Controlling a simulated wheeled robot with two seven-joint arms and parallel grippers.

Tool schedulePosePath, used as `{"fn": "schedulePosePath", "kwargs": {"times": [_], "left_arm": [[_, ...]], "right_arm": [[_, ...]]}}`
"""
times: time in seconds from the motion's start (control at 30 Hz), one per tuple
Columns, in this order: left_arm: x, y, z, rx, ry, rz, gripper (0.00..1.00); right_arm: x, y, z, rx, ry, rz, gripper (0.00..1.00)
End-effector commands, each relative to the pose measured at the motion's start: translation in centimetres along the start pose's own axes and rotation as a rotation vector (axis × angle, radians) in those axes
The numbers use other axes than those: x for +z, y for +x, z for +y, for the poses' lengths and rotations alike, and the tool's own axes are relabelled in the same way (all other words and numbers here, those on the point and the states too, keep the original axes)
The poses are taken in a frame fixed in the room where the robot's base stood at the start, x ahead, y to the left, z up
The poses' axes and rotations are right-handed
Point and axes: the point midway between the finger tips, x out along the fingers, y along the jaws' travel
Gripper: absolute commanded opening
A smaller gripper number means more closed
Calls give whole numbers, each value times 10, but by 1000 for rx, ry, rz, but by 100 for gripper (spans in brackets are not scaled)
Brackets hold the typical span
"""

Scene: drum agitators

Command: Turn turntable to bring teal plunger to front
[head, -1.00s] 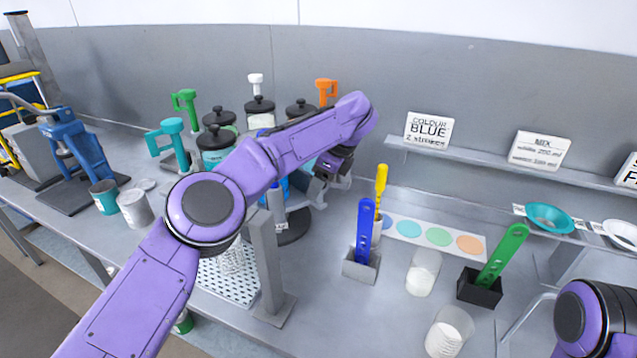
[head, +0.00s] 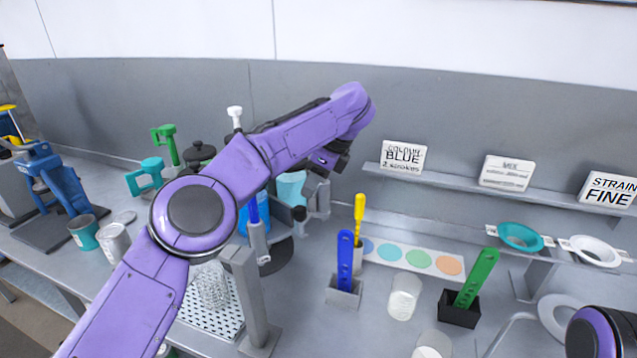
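The teal plunger (head: 147,175) has a loop handle and stands at the left side of a cluster of drums. Beside it are a green plunger (head: 165,143) and a white one (head: 235,116). The turntable is mostly hidden behind my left arm; a dark round base (head: 272,257) shows below the cluster. A teal container (head: 290,187) and a blue one (head: 255,215) show there too. My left gripper (head: 318,200) points down at the cluster's right side; its fingers are partly hidden, and contact is unclear. My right arm shows at the lower right, its gripper out of view.
Holders with a blue scoop (head: 345,262) and a green scoop (head: 478,280), and a yellow scoop (head: 359,220), stand right of the cluster. A grey post (head: 250,300) stands in front. A blue press (head: 60,180) is at left. A signed shelf (head: 465,185) lines the wall.

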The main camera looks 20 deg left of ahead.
Motion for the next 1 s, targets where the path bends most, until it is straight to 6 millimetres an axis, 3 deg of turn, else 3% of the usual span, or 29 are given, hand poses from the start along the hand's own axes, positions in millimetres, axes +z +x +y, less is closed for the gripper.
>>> {"fn": "schedulePosePath", "kwargs": {"times": [0.03, 0.07, 0.1, 0.2, 0.27, 0.43, 0.6, 0.7, 0.8, 1.0], "left_arm": [[3, 11, -2, -21, 23, -31, 11], [6, 18, -3, -44, 47, -63, 1], [12, 28, -6, -89, 91, -119, 0], [26, 46, -15, -252, 234, -284, 0], [30, 47, -19, -357, 317, -372, 0], [16, 34, -12, -729, 569, -612, 0], [-23, -4, 32, -1132, 780, -828, 0], [-38, -20, 56, -1264, 841, -898, 0], [-43, -29, 62, -1313, 864, -924, 0], [-41, -32, 32, -1312, 869, -923, 0]], "right_arm": [[4, 9, -1, 0, 0, 0, 43], [6, 15, -1, 0, 0, 0, 43], [10, 25, -2, 0, 0, 0, 43], [21, 51, -4, 0, 0, 0, 43], [26, 62, -5, 0, 0, -1, 43], [42, 100, -9, 0, 0, 0, 43], [54, 129, -12, 0, 0, 0, 43], [56, 134, -12, 0, 0, 0, 43], [55, 132, -12, 0, 0, 0, 43], [47, 114, -10, 0, 0, 0, 43]]}}
